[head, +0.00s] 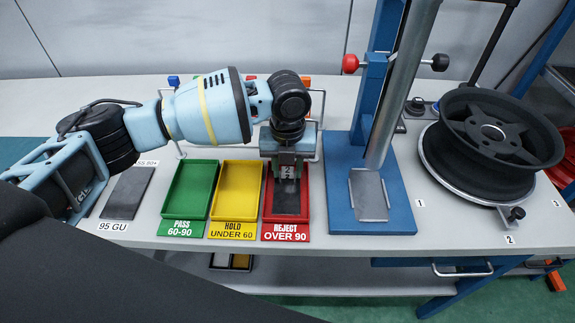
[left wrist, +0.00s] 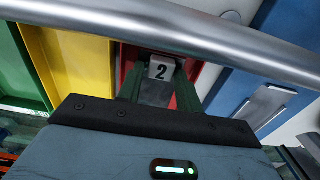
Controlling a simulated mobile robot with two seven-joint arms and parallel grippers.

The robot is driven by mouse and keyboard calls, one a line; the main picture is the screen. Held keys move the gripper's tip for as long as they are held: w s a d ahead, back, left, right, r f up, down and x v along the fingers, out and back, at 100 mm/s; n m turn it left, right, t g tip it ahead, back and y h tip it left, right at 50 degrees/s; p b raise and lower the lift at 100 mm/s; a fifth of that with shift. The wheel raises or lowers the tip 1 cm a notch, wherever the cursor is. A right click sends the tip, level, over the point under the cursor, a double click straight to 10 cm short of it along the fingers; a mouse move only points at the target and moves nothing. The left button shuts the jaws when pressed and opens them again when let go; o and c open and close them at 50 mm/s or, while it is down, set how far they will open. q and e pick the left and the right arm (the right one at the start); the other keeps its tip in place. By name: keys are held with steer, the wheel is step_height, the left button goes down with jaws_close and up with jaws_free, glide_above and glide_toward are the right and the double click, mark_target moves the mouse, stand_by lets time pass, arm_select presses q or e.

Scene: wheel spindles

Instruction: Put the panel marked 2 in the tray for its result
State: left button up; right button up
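The panel marked 2 (head: 287,197) is a dark plate with a pale tag at its upper end. The tag, reading 2, shows between the dark green fingers in the left wrist view (left wrist: 161,70). My left gripper (head: 287,168) points down over the red REJECT OVER 90 tray (head: 267,205) and appears shut on the tag end. The plate is within the tray's outline; I cannot tell whether it touches the floor. The yellow HOLD UNDER 60 tray (head: 235,192) and green PASS 60-90 tray (head: 188,190) look empty. My right gripper is out of view.
A dark plate (head: 128,192) labelled 95 GU lies left of the trays. A blue stand (head: 342,205) with a grey metal plate (head: 368,195) is close on the right. A black wheel (head: 500,130) stands farther right. A silver bar crosses the left wrist view.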

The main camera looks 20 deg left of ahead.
arm_select(q)
steer(key=shift+o, duration=1.1)
step_height(320, 180, up, 12)
steer(key=shift+r, duration=0.15)
